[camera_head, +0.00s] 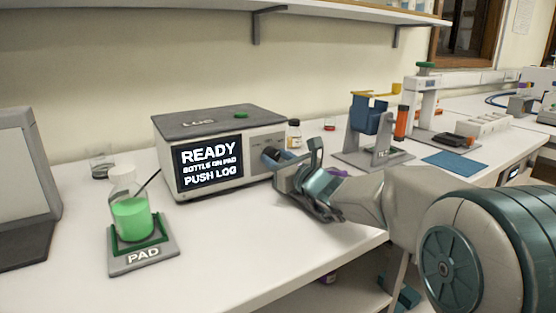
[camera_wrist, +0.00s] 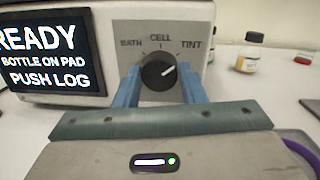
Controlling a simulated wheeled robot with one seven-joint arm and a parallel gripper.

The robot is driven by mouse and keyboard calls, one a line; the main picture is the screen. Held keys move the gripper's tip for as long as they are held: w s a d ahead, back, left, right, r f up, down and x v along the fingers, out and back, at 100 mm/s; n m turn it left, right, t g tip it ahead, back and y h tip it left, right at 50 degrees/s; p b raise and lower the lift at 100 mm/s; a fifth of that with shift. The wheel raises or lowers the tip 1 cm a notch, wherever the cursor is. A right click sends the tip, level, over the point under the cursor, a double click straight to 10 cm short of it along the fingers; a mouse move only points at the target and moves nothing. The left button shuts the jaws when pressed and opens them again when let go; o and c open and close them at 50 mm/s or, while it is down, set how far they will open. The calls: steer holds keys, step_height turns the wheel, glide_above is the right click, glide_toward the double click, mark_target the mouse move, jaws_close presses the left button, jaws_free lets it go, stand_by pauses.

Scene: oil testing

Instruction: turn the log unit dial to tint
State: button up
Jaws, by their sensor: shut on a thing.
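The log unit (camera_head: 222,150) is a grey box with a dark top and a screen reading "READY, BOTTLE ON PAD, PUSH LOG". Its black dial (camera_wrist: 156,74) sits on a grey panel marked BATH, CELL and TINT from left to right. The dial's white pointer line slants up and to the right, to the TINT side of CELL. My gripper (camera_wrist: 161,86) has its blue fingers on either side of the dial and is shut on it. In the head view my gripper (camera_head: 284,160) reaches the unit's front right, partly hiding the panel.
A flask of green liquid (camera_head: 132,217) stands on the PAD (camera_head: 145,262) at front left. A small amber bottle (camera_wrist: 248,54) stands right of the unit. A blue device on a grey stand (camera_head: 372,130) is farther right. The bench front is mostly clear.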

stand_by(0.3)
steer(key=o, duration=1)
steer(key=shift+d, duration=0.1)
steer(key=p+v, duration=0.1)
steer(key=v, duration=1.2)
steer(key=shift+s+d, duration=0.25)
steer(key=shift+s, duration=0.1)
